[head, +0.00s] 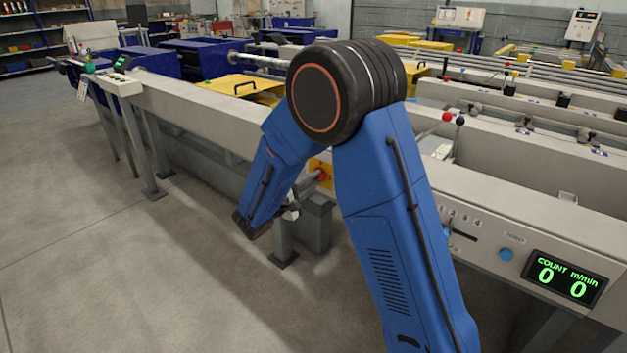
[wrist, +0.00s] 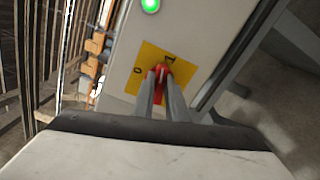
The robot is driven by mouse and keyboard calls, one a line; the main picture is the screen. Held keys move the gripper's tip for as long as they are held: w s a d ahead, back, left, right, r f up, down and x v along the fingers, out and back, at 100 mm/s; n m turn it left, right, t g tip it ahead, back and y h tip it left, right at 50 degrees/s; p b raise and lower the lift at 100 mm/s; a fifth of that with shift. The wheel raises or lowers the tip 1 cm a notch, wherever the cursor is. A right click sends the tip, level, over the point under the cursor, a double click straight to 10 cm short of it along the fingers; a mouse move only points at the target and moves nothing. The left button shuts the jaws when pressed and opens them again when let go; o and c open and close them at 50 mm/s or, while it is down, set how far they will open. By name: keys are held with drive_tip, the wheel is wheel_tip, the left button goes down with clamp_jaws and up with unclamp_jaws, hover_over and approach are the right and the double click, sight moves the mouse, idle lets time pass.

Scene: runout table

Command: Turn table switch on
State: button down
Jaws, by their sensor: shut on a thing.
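The table switch is a red knob (wrist: 160,68) on a yellow plate (wrist: 150,58) marked 0 and 1. In the wrist view my gripper (wrist: 161,78) is shut on the red knob, with its two fingers on either side of it. The fingers partly hide the knob. The 1 mark is just above the knob and the 0 mark is to its left. A green lamp (wrist: 150,5) glows above the plate.
The long grey runout table (head: 195,108) runs across the view. A display (head: 563,280) reading 0 0 and a blue button (head: 506,254) are on its front at right. Table legs and a lower frame stand beneath the switch. Open floor (head: 110,260) lies at left.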

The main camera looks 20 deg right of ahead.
drive_tip(key=shift+f+m, duration=0.15)
drive_tip(key=shift+m, duration=1.45)
drive_tip(key=c, duration=1.8)
unclamp_jaws()
drive_tip(key=shift+o, duration=0.2)
drive_tip(key=v, duration=1.7)
drive_tip(key=shift+s+a, duration=0.15)
